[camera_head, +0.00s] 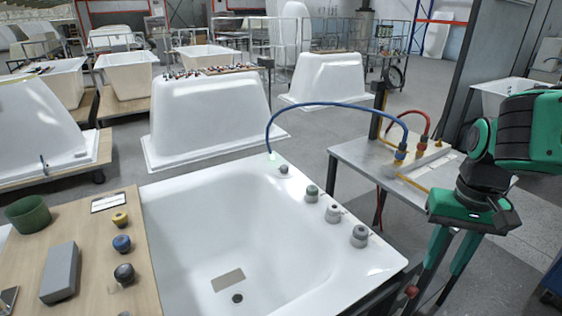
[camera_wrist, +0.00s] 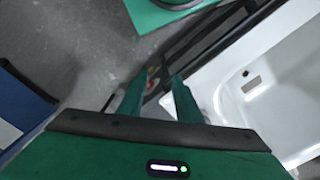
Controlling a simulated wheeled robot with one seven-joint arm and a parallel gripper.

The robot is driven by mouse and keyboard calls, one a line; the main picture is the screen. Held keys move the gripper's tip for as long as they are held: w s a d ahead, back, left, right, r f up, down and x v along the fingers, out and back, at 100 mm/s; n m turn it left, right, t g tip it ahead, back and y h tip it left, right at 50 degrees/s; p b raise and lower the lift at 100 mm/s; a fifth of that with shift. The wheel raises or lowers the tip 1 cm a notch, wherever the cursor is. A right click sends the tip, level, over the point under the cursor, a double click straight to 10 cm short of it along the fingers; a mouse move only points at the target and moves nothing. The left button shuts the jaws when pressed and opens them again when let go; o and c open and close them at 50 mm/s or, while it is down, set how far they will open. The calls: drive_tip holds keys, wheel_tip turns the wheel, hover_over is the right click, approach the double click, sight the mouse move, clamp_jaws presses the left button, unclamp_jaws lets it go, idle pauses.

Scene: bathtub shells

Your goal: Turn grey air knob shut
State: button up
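I cannot tell from markings which is the air knob. My gripper (camera_head: 427,292) hangs to the right of the tub, pointing down, apart from all the knobs. Its two green fingers are spread with nothing between them, also in the wrist view (camera_wrist: 157,85). The wrist view shows part of the tub's white inside (camera_wrist: 285,75).
A metal side table (camera_head: 350,150) stands behind, with blue (camera_head: 330,104) and red hoses; the blue one arches to the tub's far corner. A wooden board (camera_head: 80,215) on the left holds a green cup (camera_head: 28,214), a grey block (camera_head: 60,272) and loose knobs.

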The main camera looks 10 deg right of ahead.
drive_tip(key=shift+w, duration=0.3)
drive_tip(key=shift+o, duration=0.4)
